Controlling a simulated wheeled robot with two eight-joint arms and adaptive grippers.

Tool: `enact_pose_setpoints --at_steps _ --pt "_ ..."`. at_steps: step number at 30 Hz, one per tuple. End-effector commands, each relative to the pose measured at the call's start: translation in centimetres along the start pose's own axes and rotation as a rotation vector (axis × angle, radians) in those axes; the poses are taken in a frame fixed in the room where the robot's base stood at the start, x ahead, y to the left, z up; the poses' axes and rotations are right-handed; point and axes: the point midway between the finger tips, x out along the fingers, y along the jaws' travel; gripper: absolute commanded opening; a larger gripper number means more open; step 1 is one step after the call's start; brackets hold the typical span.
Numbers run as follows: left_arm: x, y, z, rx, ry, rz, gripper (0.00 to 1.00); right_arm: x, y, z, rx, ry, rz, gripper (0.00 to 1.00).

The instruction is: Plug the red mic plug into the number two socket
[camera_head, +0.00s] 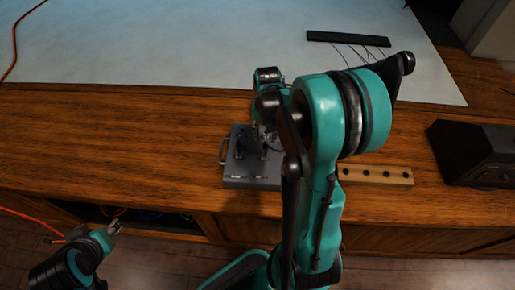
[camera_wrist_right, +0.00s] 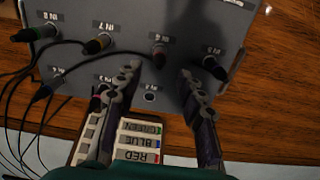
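The grey socket box (camera_head: 250,182) stands on the desk, partly hidden by my right arm; it also fills the top of the right wrist view (camera_wrist_right: 130,12). My right gripper (camera_head: 262,132) is over it, fingers apart and empty in the wrist view (camera_wrist_right: 160,69). The number two socket (camera_wrist_right: 150,97) shows as an empty round hole between the fingers. Another reddish part beside the left finger is too hidden to identify. My left gripper (camera_head: 113,229) is low at the left, away from the box.
A wooden block with holes (camera_head: 400,175) and a black wedge-shaped unit (camera_head: 470,150) are at right.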

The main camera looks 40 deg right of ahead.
Motion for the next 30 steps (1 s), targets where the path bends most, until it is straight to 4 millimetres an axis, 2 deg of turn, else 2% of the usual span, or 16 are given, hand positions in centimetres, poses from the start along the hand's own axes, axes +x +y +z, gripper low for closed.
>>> enact_pose_setpoints --at_steps 8,14,30 --pt "0.1 0.0 0.0 0.000 0.000 0.000 0.40 0.1 0.0 0.0 -0.001 0.001 0.000 0.39" --pt "0.7 0.0 0.5 0.000 0.000 0.000 0.40 1.0 0.0 0.0 -0.001 0.001 0.000 0.39" --pt "5.3 0.0 3.8 0.000 0.000 0.000 0.40 8.1 0.0 0.0 -0.001 0.002 0.000 0.39"
